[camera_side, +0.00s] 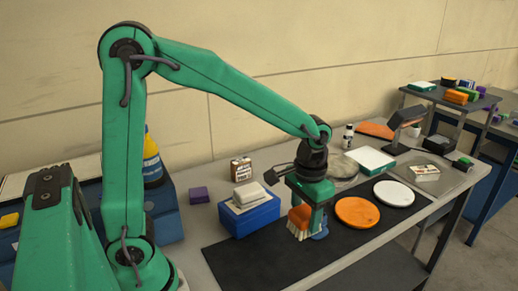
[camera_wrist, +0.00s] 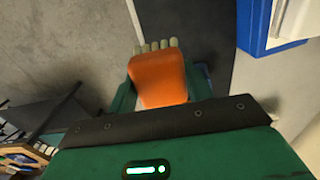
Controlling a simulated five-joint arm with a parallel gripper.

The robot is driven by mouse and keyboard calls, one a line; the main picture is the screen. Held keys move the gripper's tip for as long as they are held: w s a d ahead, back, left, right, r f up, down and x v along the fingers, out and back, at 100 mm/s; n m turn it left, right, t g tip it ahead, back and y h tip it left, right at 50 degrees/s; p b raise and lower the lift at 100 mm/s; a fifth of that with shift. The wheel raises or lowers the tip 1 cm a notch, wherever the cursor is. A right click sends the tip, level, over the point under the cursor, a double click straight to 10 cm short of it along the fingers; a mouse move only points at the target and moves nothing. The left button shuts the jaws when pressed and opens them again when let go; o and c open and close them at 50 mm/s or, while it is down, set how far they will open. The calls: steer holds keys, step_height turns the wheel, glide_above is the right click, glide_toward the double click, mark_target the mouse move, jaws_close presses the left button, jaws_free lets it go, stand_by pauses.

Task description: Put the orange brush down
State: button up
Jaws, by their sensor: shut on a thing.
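The orange brush (camera_side: 299,217) has an orange back and pale bristles that point down. My green gripper (camera_side: 308,210) is shut on it, over the black mat (camera_side: 265,265). The bristle tips are at or just above the mat; I cannot tell if they touch. In the wrist view the brush (camera_wrist: 160,78) sits between the two green fingers of my gripper (camera_wrist: 159,92), with a row of bristle tufts at its far end. A blue item (camera_side: 320,234) shows low beside the brush, partly hidden by my gripper.
A blue box (camera_side: 252,220) with white items on top stands left of the brush. An orange disc (camera_side: 357,212) and a white disc (camera_side: 394,193) lie to the right. The front of the mat is bare. The bench edge (camera_side: 365,245) runs along the front right.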

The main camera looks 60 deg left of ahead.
steer(key=s+d+f, duration=0.2)
steer(key=s+d, duration=0.1)
glide_above(292, 244)
step_height(292, 244, down, 7)
steer(key=shift+f, duration=2)
steer(key=shift+f, duration=0.1)
steer(key=o, duration=1)
step_height(292, 244, up, 12)
steer(key=shift+r, duration=0.15)
